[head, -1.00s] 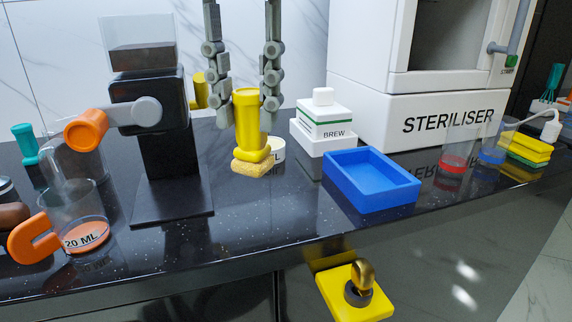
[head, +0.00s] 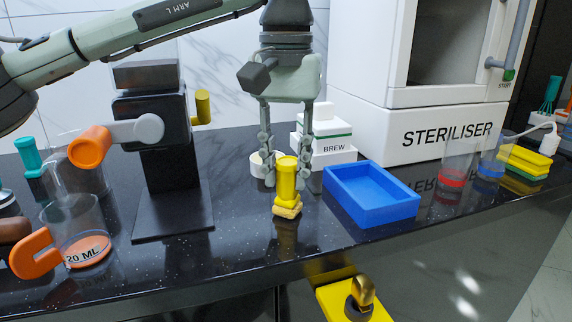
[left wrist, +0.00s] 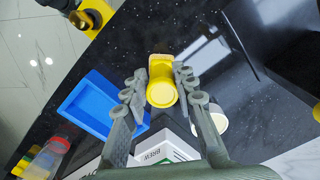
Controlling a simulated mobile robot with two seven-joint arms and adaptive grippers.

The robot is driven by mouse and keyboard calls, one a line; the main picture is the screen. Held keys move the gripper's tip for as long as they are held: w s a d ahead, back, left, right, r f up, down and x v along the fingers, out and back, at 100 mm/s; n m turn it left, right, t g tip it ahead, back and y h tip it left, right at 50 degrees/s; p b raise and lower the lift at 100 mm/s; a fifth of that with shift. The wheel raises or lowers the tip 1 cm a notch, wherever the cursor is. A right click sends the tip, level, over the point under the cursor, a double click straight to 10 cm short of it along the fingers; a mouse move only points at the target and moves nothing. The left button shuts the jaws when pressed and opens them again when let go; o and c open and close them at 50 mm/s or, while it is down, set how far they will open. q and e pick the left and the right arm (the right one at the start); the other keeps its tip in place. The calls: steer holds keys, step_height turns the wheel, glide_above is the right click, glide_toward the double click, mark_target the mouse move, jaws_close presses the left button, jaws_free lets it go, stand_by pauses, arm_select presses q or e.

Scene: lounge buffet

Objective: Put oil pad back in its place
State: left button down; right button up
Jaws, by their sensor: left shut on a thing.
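The oil pad, seen as a yellow round handle (head: 286,178) on a yellow spongy base (head: 287,211), is upright over the dark counter. My left gripper (head: 288,184) comes down from above, with a finger on each side of the handle, shut on it. I cannot tell whether the base touches the counter. In the left wrist view the handle's round top (left wrist: 161,94) sits between my left fingertips (left wrist: 160,88). A blue open tray (head: 345,207) stands just right of the pad, empty; it also shows in the left wrist view (left wrist: 75,125). My right gripper is out of view.
A white BREW box (head: 334,149) and a white round container (head: 258,163) stand behind the pad. A black machine with an orange-ended handle (head: 150,105) is at left, near a 20 ML cup (head: 83,225). A steriliser (head: 420,135) is behind the tray.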

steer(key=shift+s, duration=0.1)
arm_select(q)
steer(key=shift+f, duration=0.2)
steer(key=c, duration=1.2)
jaws_free()
steer(key=shift+r, duration=0.1)
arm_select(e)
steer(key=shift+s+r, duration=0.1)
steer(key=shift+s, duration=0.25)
arm_select(q)
step_height(320, 180, up, 12)
steer(key=p, duration=0.1)
steer(key=shift+r, duration=0.15)
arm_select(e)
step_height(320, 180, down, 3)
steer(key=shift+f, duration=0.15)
